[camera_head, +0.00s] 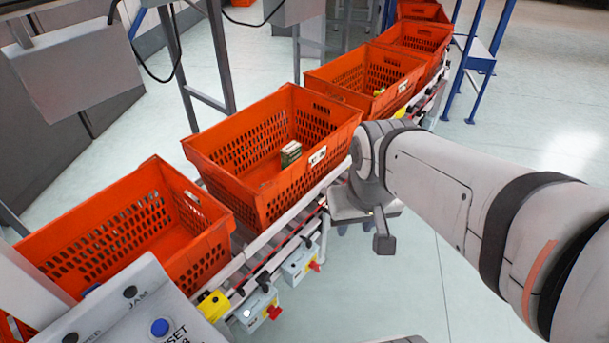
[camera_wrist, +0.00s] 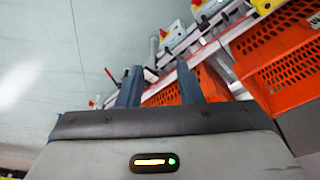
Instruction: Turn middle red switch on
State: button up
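Red switches sit on small grey boxes along the conveyor's side rail. In the head view one red switch (camera_head: 273,312) is at the lower centre and another red switch (camera_head: 315,266) is farther up the rail. I cannot tell which is the middle one. My gripper (camera_head: 384,243) is to the right of both, out beyond the rail and apart from them. In the wrist view my gripper (camera_wrist: 160,85) has its two fingers spread with nothing held between them. The rail lies beyond the fingertips there, with a red switch (camera_wrist: 196,3) at the top.
Orange totes (camera_head: 265,200) stand in a row on the conveyor, and one holds a small box (camera_head: 290,153). A control panel (camera_head: 150,310) with a blue button is at the lower left. Blue posts (camera_head: 474,60) stand at the back. The floor at right is clear.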

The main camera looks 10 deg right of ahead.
jog(key=shift+s+d, duration=0.1)
jog(key=w+a+f+m+g+y+b, duration=0.2)
jog(key=f+b, duration=0.2)
jog(key=f, duration=0.3)
jog(key=w+a+f+m+g+y+b, duration=0.1)
jog(key=w+f+m+y+b, duration=0.1)
jog(key=f+y+b, duration=0.3)
jog(key=w+a+f+m+g+b, duration=0.1)
jog(key=a+f+m+g+b, duration=0.15)
jog(key=f, duration=0.55)
jog(key=m+t+y+b, duration=0.95)
jog(key=m+b, duration=0.45)
jog(key=b, duration=0.2)
send_near(318, 265)
jog(key=s+a+r, duration=0.4)
jog(key=a+r, duration=0.7)
jog(key=r, duration=0.4)
jog(key=w+d+f+m+t+h+b, duration=0.1)
jog(key=d+f+m+t+h+b, duration=0.2)
jog(key=f, duration=0.5)
jog(key=w+d+f+m+t+h+b, duration=0.15)
jog(key=d+f+m+t, duration=0.25)
jog(key=f, duration=0.4)
jog(key=b+x, duration=0.2)
jog(key=x, duration=0.5)
jog(key=shift+a+r+b, duration=0.15)
jog(key=shift+a+b, duration=0.15)
jog(key=shift+c, duration=0.4)
